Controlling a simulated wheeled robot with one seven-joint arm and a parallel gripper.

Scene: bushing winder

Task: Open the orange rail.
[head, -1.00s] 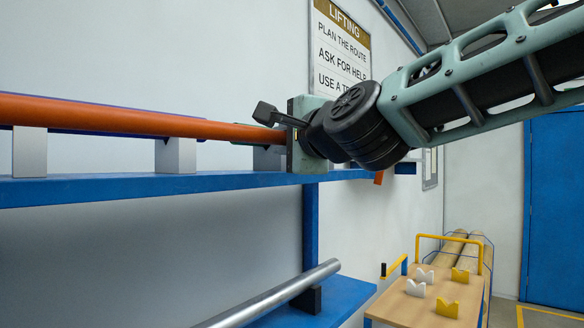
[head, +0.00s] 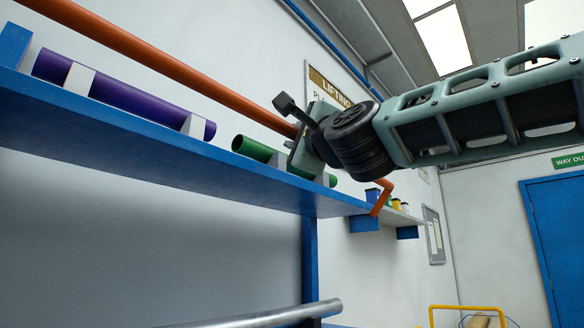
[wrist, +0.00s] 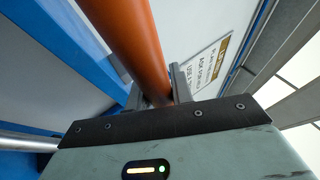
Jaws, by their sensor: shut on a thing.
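The orange rail (head: 165,62) is a long round bar. It runs above the blue shelf (head: 150,148) from the upper left to my gripper (head: 290,118). Beyond my gripper a bent orange end (head: 382,197) comes down to the shelf's far end. My gripper is shut on the rail. In the wrist view the rail (wrist: 132,45) passes between my two fingers (wrist: 158,92). The rail stands clear above the shelf, with a gap under it. My gripper's body hides the stretch of rail behind it.
A purple tube (head: 125,98) and a green tube (head: 255,150) lie on pale supports on the shelf, under the rail. Small coloured items (head: 397,204) stand at its far end. A silver bar (head: 265,318) lies lower down. A yellow-handled cart (head: 466,308) stands right.

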